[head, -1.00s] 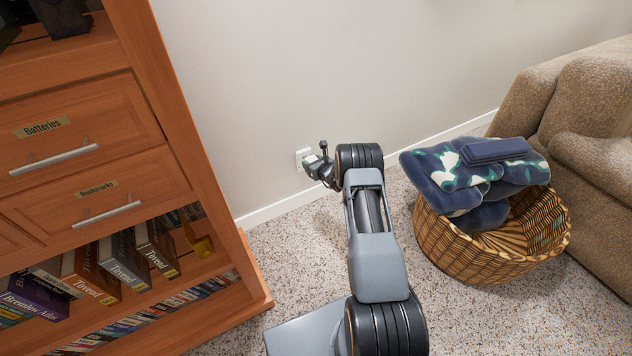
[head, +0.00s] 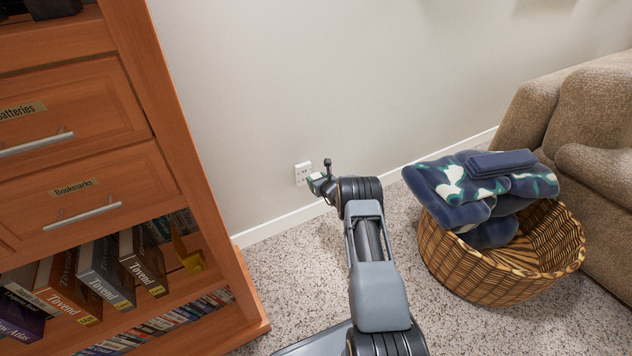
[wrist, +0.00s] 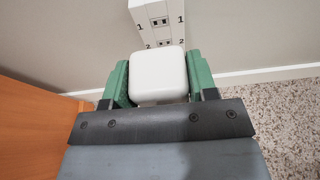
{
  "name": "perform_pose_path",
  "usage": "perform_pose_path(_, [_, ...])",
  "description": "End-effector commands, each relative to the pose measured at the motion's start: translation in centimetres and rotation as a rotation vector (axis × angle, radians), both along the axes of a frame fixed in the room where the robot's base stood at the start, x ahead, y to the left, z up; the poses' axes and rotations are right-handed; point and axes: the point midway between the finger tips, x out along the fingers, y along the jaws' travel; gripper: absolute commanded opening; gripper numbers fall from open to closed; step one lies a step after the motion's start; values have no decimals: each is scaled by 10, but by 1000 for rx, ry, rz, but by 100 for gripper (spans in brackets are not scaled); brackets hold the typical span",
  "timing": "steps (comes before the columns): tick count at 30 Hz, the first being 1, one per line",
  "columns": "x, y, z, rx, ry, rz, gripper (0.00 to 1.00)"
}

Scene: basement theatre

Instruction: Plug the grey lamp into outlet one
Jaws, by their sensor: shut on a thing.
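My gripper (head: 318,184) is low by the wall, in front of a white outlet plate (head: 302,173). In the wrist view my gripper (wrist: 158,80) has its green fingers shut on a white, rounded block that looks like a plug (wrist: 158,76). The outlet plate (wrist: 147,14) is just beyond it in that view. Its upper socket, outlet one (wrist: 160,21), is marked 1 and is in plain view. The lower socket, marked 2 (wrist: 164,43), is just above the plug's top edge. The plug's prongs and any cord are hidden. I see no grey lamp.
A wooden bookcase (head: 215,225) with labelled drawers and books stands close on the left. A wicker basket (head: 470,270) with folded blankets (head: 480,190) stands on the right, before a brown sofa (head: 600,130). Speckled carpet (head: 300,255) lies between.

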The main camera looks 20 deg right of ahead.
Motion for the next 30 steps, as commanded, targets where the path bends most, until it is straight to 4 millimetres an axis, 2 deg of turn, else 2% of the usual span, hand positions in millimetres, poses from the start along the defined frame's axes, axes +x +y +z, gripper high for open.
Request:
perform_pose_path(6, [16, 3, -6, -2, -2, 4, 28])
perform_pose_path(18, [45, 6, -4, 0, -1, 3, 28])
perform_pose_path(30, [56, 7, -1, -1, -1, 1, 28])
